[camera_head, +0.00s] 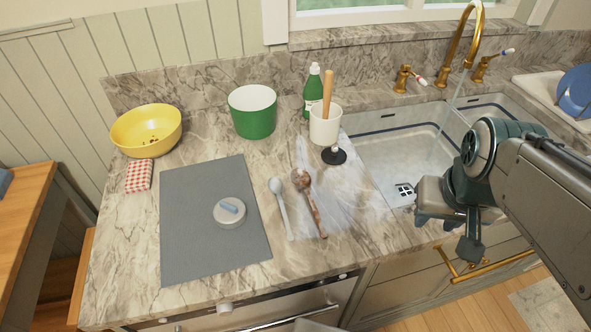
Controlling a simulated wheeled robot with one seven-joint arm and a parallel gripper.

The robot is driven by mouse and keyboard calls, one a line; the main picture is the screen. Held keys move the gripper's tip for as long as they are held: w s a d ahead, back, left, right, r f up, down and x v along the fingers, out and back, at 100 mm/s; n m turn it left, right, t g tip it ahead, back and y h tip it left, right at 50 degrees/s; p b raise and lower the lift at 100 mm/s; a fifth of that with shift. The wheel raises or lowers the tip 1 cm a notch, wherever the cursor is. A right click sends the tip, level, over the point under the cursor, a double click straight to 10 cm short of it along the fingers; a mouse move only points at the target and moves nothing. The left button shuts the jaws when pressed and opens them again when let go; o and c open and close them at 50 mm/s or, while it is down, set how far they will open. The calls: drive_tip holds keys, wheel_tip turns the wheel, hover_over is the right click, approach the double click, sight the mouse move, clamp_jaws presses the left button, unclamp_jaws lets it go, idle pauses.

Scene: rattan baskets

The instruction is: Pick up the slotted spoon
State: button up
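Two long-handled utensils lie side by side on the marble counter: a pale grey-blue spoon (283,212) and a brown, mottled spoon (315,213) to its right. Both have their heads toward the wall and their handles toward the front edge. The picture is too small to tell which head has slots. My gripper (447,234) hangs at the right, over the sink's front side, well to the right of both utensils. Its two fingers are apart, with nothing seen between them.
A grey mat (200,210) with a round lid (230,211) lies left of the spoons. Behind stand a yellow bowl (146,130), green pot (252,115), white crock (325,128), green bottle (313,95) and black stopper (334,156). The sink (385,160) is at right.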

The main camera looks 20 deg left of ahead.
drive_tip(key=w+a+n, duration=0.2)
drive_tip(key=w+a, duration=0.3)
drive_tip(key=w, duration=0.1)
drive_tip(key=n+g, duration=0.3)
drive_tip(key=n, duration=0.1)
hover_over(306, 191)
wheel_tip(306, 191, down, 2)
wheel_tip(306, 191, down, 14)
drive_tip(key=shift+s+d+r+p, duration=0.1)
drive_tip(key=shift+r+p, duration=0.05)
drive_tip(key=shift+p, duration=0.35)
clamp_jaws()
